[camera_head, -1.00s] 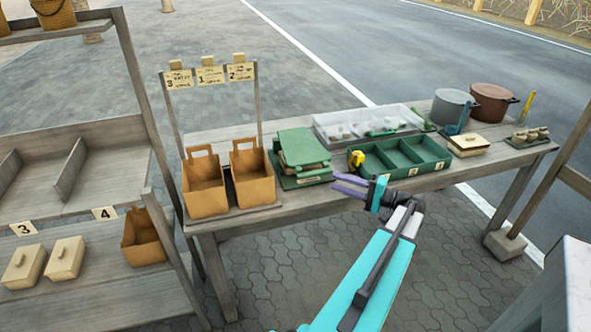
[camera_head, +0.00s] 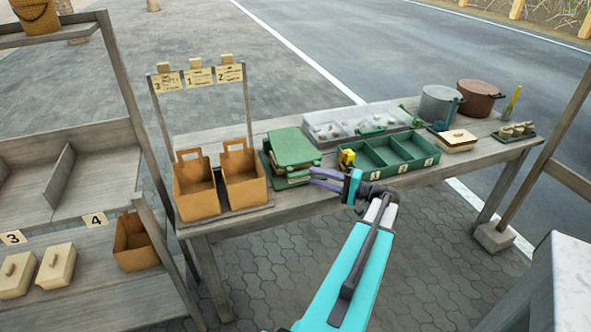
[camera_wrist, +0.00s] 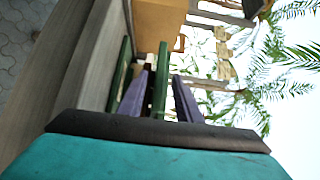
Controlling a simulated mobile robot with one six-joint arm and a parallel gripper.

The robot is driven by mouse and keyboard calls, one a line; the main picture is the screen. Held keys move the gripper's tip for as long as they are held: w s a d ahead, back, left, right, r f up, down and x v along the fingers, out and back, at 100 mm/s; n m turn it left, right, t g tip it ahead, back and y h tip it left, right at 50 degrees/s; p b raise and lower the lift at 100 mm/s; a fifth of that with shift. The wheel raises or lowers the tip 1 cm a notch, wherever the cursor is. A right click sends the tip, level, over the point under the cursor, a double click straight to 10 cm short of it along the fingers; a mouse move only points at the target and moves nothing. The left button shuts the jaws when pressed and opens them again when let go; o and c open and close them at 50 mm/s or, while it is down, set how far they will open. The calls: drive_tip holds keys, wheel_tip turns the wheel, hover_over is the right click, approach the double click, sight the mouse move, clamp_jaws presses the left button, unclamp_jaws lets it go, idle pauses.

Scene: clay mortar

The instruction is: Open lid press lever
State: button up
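A green press with a flat lid (camera_head: 293,146) stands on the table beside the paper bags. Something pale and brown shows between its lid and green base. My gripper (camera_head: 312,177) is at the press's right front edge, its purple fingers pointing left at it. In the wrist view the two purple fingers (camera_wrist: 163,93) are apart, with a green upright edge of the press (camera_wrist: 160,75) between them. Gaps show on both sides of that edge, so the gripper looks open. I cannot make out a separate lever.
Two brown paper bags (camera_head: 244,180) stand left of the press. A green three-part tray (camera_head: 392,168) with a yellow item is close on the right. A clear bin (camera_head: 352,128), pots (camera_head: 438,104) and a cream box (camera_head: 458,143) are farther right.

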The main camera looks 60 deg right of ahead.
sight(302, 172)
drive_tip(key=shift+w+a+p, duration=0.2)
drive_tip(key=shift+w+p, duration=0.1)
drive_tip(key=shift+w, duration=1.15)
drive_tip(key=shift+w+a+p, duration=0.25)
drive_tip(key=shift+w+p, duration=0.05)
drive_tip(key=shift+w, duration=1.1)
drive_tip(key=shift+w+a+p, duration=0.2)
drive_tip(key=shift+w+p, duration=0.1)
drive_tip(key=shift+w, duration=1.15)
drive_tip(key=shift+c, duration=0.4)
clamp_jaws()
